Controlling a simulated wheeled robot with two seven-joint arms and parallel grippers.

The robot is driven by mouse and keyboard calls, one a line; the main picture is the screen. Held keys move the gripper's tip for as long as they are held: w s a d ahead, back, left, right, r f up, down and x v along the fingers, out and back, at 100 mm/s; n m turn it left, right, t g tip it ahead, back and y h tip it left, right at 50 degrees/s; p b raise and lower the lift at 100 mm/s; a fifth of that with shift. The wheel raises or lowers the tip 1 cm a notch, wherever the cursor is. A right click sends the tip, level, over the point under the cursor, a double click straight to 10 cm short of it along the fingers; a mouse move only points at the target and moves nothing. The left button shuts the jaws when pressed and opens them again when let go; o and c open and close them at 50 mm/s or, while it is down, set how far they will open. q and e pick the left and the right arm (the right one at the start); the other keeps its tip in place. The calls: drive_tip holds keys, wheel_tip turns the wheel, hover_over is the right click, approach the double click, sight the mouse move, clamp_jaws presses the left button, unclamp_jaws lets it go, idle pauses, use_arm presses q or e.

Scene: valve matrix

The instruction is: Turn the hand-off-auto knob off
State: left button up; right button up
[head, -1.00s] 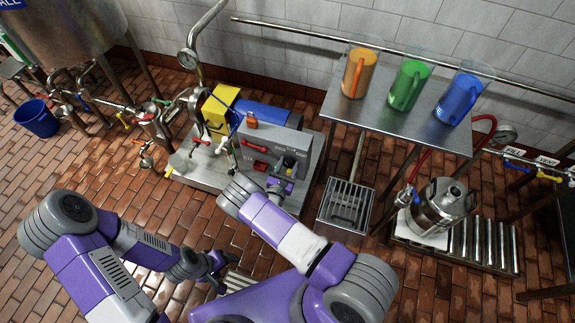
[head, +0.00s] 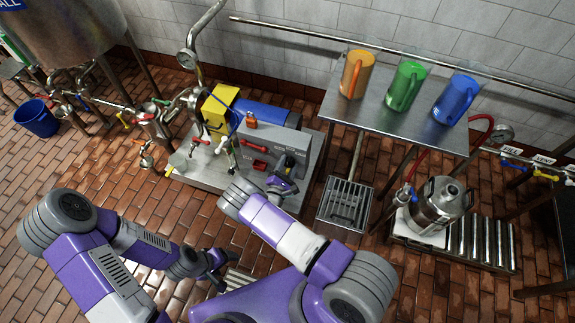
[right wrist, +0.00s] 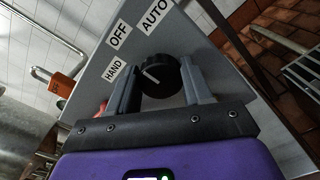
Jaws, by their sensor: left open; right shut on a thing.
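The hand-off-auto knob (right wrist: 163,78) is a round black knob with a white pointer line, on a sloped grey panel in the right wrist view. The labels HAND (right wrist: 113,69), OFF (right wrist: 119,37) and AUTO (right wrist: 155,16) stand around it. The pointer line slants up and left, toward the HAND and OFF side; I cannot tell exactly which label it meets. My right gripper (right wrist: 159,88) has one finger on each side of the knob and is shut on it. In the head view the right gripper (head: 284,180) hides the knob. My left gripper (head: 216,264) is open and empty above the floor.
A steel table (head: 400,118) with orange, green and blue jugs stands to the right. A floor grate (head: 345,203) lies beside the skid.

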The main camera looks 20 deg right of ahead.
drive_tip(key=shift+r, duration=0.1)
drive_tip(key=o, duration=1)
drive_tip(key=shift+o, duration=0.2)
drive_tip(key=p+v, duration=0.2)
drive_tip(key=v, duration=0.5)
drive_tip(key=shift+s+a, duration=0.15)
drive_tip(key=shift+s, duration=0.05)
